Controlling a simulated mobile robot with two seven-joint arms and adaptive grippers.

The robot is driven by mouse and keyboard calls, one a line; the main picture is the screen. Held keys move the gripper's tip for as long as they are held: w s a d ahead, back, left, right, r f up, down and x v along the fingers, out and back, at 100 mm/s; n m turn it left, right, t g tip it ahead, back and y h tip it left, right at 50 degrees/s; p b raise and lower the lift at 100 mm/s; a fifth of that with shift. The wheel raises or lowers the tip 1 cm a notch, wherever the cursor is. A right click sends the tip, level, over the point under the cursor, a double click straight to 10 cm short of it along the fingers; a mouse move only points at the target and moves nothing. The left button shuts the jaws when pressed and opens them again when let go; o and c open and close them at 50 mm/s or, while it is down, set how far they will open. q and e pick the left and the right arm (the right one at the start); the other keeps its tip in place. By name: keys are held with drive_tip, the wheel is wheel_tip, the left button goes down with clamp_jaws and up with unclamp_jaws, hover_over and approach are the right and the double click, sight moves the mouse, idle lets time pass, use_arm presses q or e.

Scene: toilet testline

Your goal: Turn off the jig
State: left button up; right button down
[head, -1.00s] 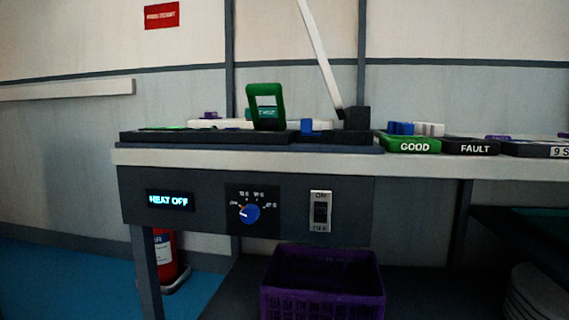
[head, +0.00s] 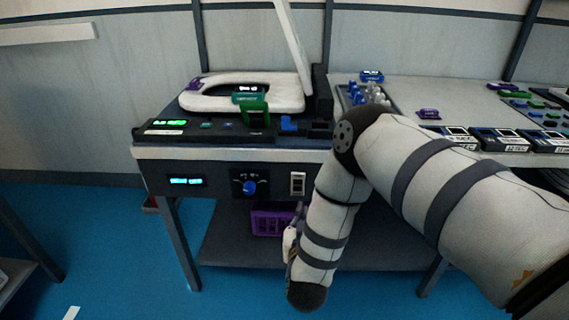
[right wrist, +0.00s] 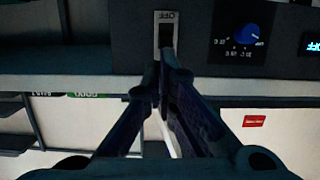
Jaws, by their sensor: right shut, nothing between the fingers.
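The jig (head: 290,154) is a dark bench fixture with a white toilet seat (head: 290,104) on it and the lid raised. Its front panel has a lit display (head: 186,181), a blue knob (head: 250,187) and a rocker switch (head: 298,183) on a light plate. The switch also shows upside down in the right wrist view (right wrist: 164,32), with an OFF label. My right gripper (head: 290,246) is below the panel, partly hidden by my forearm. In the right wrist view its closed fingertips (right wrist: 164,58) appear just in front of the switch; contact cannot be told. My left gripper is out of view.
A purple crate (head: 270,222) stands on the shelf under the bench, behind my right gripper. A tray of fittings (head: 366,95) and dark labelled boxes (head: 498,138) lie to the right. Blue floor is free at the left.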

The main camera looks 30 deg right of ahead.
sight(298, 187)
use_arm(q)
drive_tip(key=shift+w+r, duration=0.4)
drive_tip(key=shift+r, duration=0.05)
use_arm(e)
drive_tip(key=r, duration=0.1)
drive_tip(key=w+r, duration=0.1)
drive_tip(key=r, duration=0.1)
drive_tip(key=shift+w, duration=0.1)
drive_tip(key=shift+d, duration=0.1)
drive_tip(key=x, duration=0.3)
drive_tip(key=b+x, duration=0.1)
drive_tip(key=x, duration=0.6)
drive_tip(key=shift+r, duration=0.3)
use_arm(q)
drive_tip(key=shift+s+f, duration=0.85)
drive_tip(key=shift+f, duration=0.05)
